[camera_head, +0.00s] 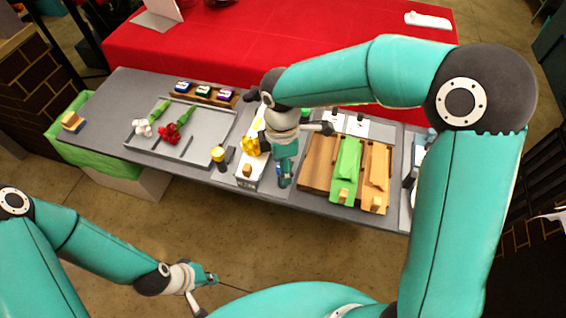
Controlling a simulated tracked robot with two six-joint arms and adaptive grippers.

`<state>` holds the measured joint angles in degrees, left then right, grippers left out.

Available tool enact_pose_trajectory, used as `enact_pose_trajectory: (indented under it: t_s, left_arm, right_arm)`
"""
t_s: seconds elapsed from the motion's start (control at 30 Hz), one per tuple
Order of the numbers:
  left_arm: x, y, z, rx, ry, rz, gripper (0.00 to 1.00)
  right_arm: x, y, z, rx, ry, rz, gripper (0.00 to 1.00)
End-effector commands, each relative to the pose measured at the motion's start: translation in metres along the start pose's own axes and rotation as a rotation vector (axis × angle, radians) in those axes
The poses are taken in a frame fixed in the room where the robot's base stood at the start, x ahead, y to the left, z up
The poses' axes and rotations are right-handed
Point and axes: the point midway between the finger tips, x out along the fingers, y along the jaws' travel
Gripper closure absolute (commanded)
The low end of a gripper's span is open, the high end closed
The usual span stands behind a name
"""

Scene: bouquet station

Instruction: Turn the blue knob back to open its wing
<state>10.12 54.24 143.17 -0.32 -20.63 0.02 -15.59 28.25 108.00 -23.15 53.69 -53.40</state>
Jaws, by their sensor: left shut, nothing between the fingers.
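My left gripper (208,279) is at the lower left, over the floor and well in front of the table. It is shut and empty. My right gripper (286,178) points down at the table, just right of a white box (250,168) with a yellow flower head (250,146) at it. I cannot tell whether its fingers are open or shut. A little blue shows beside the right gripper, but I cannot make out a blue knob or its wing for certain. My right gripper and forearm cover part of that area.
The grey table (100,129) carries a tray (193,154) with red and white flowers, and a wooden rack (206,95) of coloured blocks. Wooden boards (318,160) and a green piece (346,166) lie right of the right gripper. A yellow-topped black object (218,156) stands near the front edge.

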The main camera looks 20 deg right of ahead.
Motion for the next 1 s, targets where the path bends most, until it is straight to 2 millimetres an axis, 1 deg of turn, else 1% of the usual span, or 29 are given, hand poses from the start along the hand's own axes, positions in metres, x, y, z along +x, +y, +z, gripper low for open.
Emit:
enact_pose_trajectory:
  t_s: [0.13, 0.17, 0.2, 0.5, 0.77, 1.0]
  left_arm:
    - [0.0000, 0.0000, 0.0000, 0.000, 0.000, 0.000, 1.00]
    - [0.0000, 0.0000, 0.0000, 0.000, 0.000, 0.000, 1.00]
    - [0.0000, 0.0000, 0.0000, 0.000, 0.000, 0.000, 1.00]
    - [0.0000, 0.0000, 0.0000, 0.000, 0.000, 0.000, 1.00]
    - [0.0013, -0.0005, 0.0000, 0.000, 0.000, 0.000, 1.00]
    - [0.0063, -0.0023, 0.0000, 0.000, 0.000, 0.000, 1.00]
  right_arm:
    - [0.0000, 0.0000, 0.0000, 0.000, 0.000, 0.000, 0.42]
    - [0.0000, -0.0001, -0.0001, 0.000, 0.000, 0.000, 0.44]
    - [-0.0001, -0.0001, -0.0001, 0.000, 0.000, -0.001, 0.51]
    - [-0.0003, 0.0001, -0.0004, -0.001, 0.000, 0.000, 1.00]
    - [-0.0001, 0.0003, -0.0006, 0.016, 0.001, 0.000, 1.00]
    - [0.0006, 0.0005, -0.0006, 0.110, 0.004, 0.001, 1.00]
